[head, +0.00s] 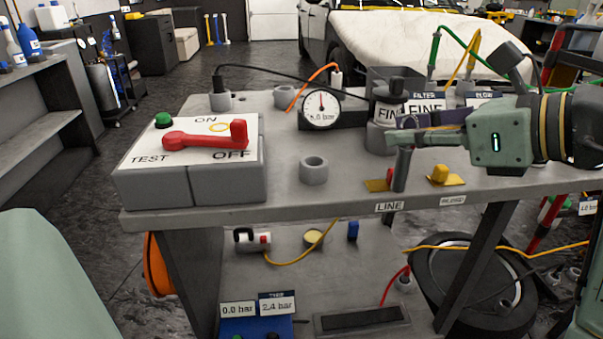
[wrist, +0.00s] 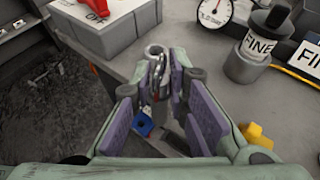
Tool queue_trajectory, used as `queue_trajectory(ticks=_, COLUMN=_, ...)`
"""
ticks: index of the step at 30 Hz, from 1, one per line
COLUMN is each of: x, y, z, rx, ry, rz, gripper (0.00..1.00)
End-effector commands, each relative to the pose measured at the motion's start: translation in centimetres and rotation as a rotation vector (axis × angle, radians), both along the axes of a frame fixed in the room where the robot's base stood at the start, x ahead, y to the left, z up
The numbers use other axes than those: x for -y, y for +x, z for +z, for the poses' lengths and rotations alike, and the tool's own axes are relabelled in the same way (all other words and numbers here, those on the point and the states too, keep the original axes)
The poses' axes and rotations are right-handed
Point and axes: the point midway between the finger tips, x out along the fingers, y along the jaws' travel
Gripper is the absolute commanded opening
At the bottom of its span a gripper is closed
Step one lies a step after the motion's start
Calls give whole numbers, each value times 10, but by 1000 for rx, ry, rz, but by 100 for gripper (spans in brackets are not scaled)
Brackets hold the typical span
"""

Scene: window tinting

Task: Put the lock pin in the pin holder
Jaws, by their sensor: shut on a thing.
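My gripper (head: 402,132) reaches in from the right above the front of the bench. It is shut on the lock pin (head: 400,170), which looks like a grey cylinder hanging down below the fingertips. In the wrist view my gripper (wrist: 163,78) has its purple-padded fingers on either side of greyish metal; the pin's full outline is hard to tell there. The pin holder seems to be the grey, open-topped cup (head: 313,170) on the bench, left of the gripper and apart from the pin. It also shows in the wrist view (wrist: 154,50), just beyond the fingertips.
A grey switch box (head: 190,184) with a red lever stands left of the cup. A pressure gauge (head: 321,108) and a FINE bottle (head: 388,113) stand behind. Yellow valve plates (head: 446,181) lie at the bench's front edge. Bare bench top lies around the cup.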

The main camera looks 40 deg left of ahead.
Motion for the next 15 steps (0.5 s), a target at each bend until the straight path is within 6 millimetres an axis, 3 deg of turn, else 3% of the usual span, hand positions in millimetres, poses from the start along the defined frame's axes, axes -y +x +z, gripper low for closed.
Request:
queue_trajectory(ticks=5, x=-21, y=-8, z=0, rx=-1, ry=0, rz=17, gripper=0)
queue_trajectory(ticks=15, x=-110, y=-3, z=-8, rx=-3, ry=1, rz=16, gripper=0)
